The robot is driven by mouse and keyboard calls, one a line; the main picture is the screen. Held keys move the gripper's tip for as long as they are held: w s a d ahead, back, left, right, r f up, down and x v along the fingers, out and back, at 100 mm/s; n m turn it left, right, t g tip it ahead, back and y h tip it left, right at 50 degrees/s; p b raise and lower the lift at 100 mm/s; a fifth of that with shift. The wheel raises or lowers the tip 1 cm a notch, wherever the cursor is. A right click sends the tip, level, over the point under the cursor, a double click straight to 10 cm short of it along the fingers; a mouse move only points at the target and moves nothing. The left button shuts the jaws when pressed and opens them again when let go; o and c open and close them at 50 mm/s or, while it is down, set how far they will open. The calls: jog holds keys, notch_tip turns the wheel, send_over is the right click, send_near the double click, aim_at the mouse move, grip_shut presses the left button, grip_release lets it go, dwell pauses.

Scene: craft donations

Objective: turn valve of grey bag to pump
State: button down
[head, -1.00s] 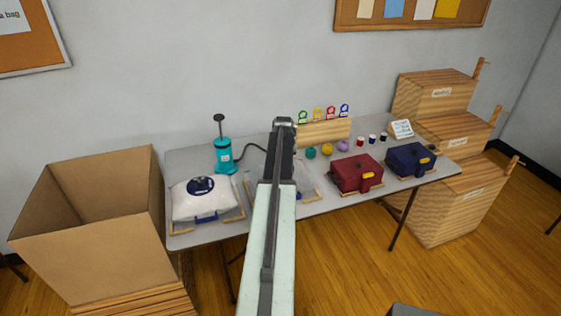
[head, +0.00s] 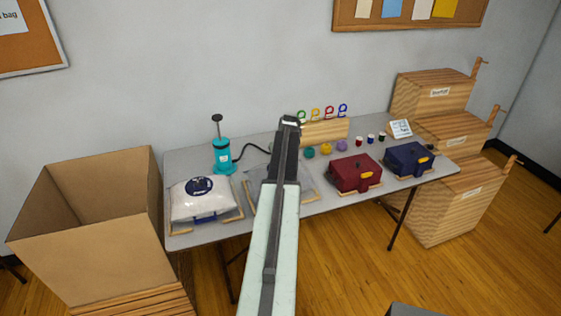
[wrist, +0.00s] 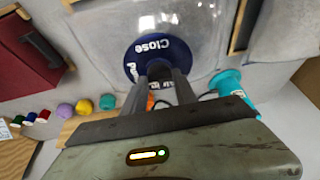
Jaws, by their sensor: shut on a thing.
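The grey bag (wrist: 205,22) is a clear greyish bag lying on the table; in the head view (head: 308,187) my arm covers much of it. Its valve (wrist: 150,50) is a round dark blue dial with white lettering. "Close" is readable on it, and another label at its lower left is partly hidden. My gripper (wrist: 160,70) is shut on the middle of the dial, and its fingers hide the part they hold. An orange bit shows beside the fingers. The teal pump (head: 222,155) stands behind and left of the bag, with a black hose running right.
A white bag (head: 190,206) with a blue dial lies left on the table. A red bag (head: 350,175) and a navy bag (head: 407,160) stand right. Small coloured balls and a wooden block (head: 325,131) are behind. An open cardboard box (head: 90,240) stands left of the table.

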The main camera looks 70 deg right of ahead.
jog(key=c, duration=1)
grip_release()
jog(key=shift+o, duration=0.2)
jog(key=p+v, duration=0.7)
jog(key=v, duration=0.1)
jog(key=shift+f, duration=0.1)
